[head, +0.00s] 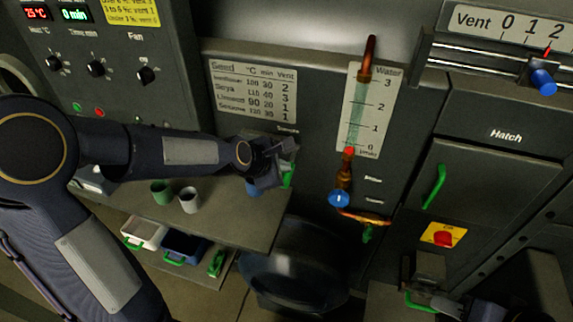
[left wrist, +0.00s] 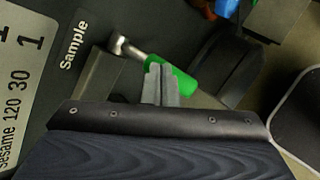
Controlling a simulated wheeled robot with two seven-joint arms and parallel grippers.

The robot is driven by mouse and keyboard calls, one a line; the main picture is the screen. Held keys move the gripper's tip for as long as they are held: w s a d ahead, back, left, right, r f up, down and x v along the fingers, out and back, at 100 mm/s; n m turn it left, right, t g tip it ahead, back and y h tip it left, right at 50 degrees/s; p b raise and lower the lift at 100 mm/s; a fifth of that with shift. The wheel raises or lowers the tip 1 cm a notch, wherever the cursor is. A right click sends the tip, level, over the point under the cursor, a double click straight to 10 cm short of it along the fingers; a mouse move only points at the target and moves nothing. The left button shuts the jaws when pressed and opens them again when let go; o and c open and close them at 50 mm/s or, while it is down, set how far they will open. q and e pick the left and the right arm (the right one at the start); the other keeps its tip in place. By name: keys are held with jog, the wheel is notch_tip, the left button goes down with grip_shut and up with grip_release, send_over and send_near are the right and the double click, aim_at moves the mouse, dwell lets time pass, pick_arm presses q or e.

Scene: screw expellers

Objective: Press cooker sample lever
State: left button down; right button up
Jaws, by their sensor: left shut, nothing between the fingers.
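The sample lever, with a green handle (head: 288,176) on a metal stem, sticks out of the dark panel under the "Sample" label. It also shows in the left wrist view (left wrist: 174,75), with the stem's round metal end at the upper left. My left gripper (head: 290,146) is shut and empty, right at the lever. In the left wrist view its closed fingers (left wrist: 160,70) overlap the green handle; I cannot tell whether they touch it. My right gripper (head: 446,303) is partly in view at the bottom right by a green handle, its fingers unclear.
A green cup (head: 160,192), a white cup (head: 189,200) and a blue cup (head: 253,188) stand on the shelf below my left arm. Small trays with green handles sit lower. A water gauge (head: 355,110) with a blue-knobbed valve (head: 339,199) is to the right, then the hatch (head: 490,185).

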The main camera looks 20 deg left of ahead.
pick_arm(q)
jog(key=shift+r+p, duration=1.75)
jog(key=shift+r, duration=0.15)
jog(key=shift+r, duration=0.1)
notch_tip(320, 180, up, 5)
jog(key=p, duration=0.5)
jog(key=s+a+r+m+g, duration=0.1)
jog(key=s+a+m, duration=0.1)
jog(key=s+m, duration=0.8)
jog(key=s+a+r+m+g+b, duration=0.1)
jog(key=s+a+m, duration=0.2)
jog(key=s+m, duration=0.7)
jog(key=s, duration=0.7)
jog(key=shift+r+g, duration=0.15)
jog(key=shift+g, duration=0.15)
